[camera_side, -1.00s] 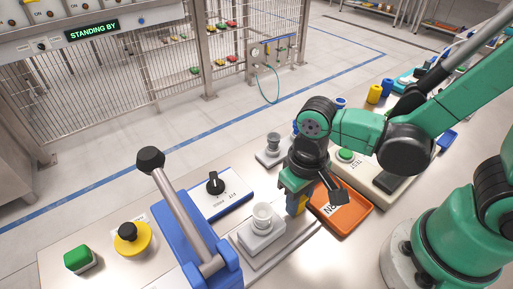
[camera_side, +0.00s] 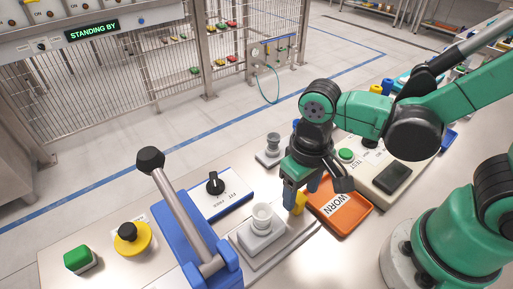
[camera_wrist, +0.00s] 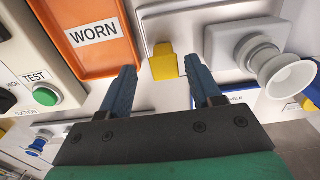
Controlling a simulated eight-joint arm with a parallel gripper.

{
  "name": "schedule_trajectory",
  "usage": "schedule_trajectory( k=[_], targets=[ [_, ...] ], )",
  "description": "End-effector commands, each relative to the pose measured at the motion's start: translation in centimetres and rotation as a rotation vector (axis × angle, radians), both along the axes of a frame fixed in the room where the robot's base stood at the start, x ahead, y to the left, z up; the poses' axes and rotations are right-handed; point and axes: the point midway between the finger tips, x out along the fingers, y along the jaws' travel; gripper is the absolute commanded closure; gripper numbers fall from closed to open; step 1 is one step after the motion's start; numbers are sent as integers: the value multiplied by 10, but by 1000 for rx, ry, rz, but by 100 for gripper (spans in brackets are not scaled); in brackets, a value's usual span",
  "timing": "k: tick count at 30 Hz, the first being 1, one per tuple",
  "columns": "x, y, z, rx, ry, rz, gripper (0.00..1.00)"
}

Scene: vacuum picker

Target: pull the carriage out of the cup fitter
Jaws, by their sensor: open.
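The cup fitter (camera_side: 186,222) is a blue frame with a grey lever ending in a black knob, in the side view. Its carriage (camera_side: 258,238) is a grey block carrying a pale cup (camera_side: 262,213); both also show at the right of the wrist view, the carriage (camera_wrist: 222,42) and cup (camera_wrist: 293,78). A yellow tab (camera_wrist: 164,64) sticks out at the carriage's end and shows in the side view (camera_side: 299,204). My gripper (camera_wrist: 160,72) is open, its blue fingers on either side of the tab with gaps. Whether the fingertips reach the tab's depth is unclear.
An orange tray (camera_side: 352,217) marked WORN lies right of the tab, close to my gripper. A TEST box with a green button (camera_side: 346,155) stands behind it. A dial panel (camera_side: 222,195), yellow-based black button (camera_side: 131,238) and green button (camera_side: 79,259) are at left.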

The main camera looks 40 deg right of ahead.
Motion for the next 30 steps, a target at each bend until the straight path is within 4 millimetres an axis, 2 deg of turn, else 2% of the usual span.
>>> schedule_trajectory(
  k=[9,23,26,30],
  targets=[
    [0,-1,29,-1,0,-1,42],
    [0,-1,34,0,-3,-2,42],
    [6,-8,38,19,-52,-7,42],
    [25,-33,53,58,-237,-12,42]
  ],
)
